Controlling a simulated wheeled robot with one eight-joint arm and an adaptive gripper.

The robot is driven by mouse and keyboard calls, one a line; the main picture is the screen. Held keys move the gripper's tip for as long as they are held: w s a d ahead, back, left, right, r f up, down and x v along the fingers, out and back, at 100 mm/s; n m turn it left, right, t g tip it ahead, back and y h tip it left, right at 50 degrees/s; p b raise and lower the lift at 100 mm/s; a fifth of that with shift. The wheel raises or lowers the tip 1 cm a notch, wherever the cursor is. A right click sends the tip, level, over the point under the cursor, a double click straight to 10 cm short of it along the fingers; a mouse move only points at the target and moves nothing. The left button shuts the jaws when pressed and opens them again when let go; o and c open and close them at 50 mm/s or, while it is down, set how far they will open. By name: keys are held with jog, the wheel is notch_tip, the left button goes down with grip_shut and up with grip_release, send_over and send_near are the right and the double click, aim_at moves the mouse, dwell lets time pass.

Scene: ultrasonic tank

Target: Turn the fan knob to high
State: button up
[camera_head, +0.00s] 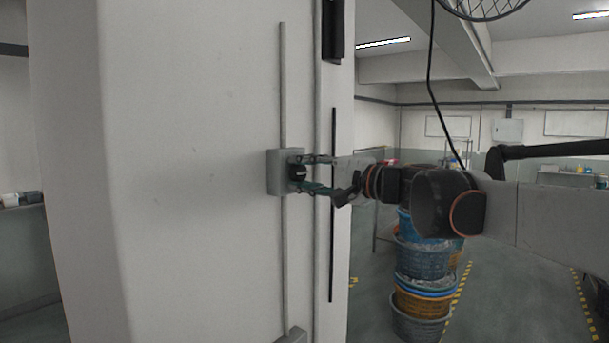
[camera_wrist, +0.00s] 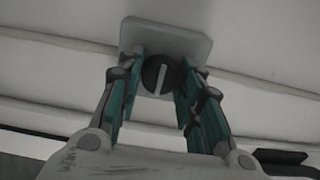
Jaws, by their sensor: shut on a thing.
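The fan knob (camera_head: 297,172) is a small round black dial on a grey wall box (camera_head: 275,184). The box is fixed to a white pillar. In the wrist view the knob (camera_wrist: 153,75) shows a pale line across its face, close to upright and leaning slightly. My gripper (camera_head: 302,173) reaches in from the right with one finger above the knob and one below. In the wrist view my gripper (camera_wrist: 161,68) has its teal fingers on both sides of the knob, shut on it. Any markings around the knob are too small to read.
A thin conduit (camera_head: 283,80) runs up and down the white pillar (camera_head: 190,120) through the box. A wire fan guard (camera_head: 485,10) hangs at the top right with a black cable (camera_head: 429,75). Stacked blue and yellow tubs (camera_head: 422,285) stand behind my arm.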

dwell(0.3)
jog(key=o, duration=1.1)
jog(key=shift+c, duration=0.2)
jog(key=shift+d, duration=0.1)
jog(key=v, duration=0.7)
jog(key=shift+s, duration=0.15)
jog(key=shift+d, duration=0.15)
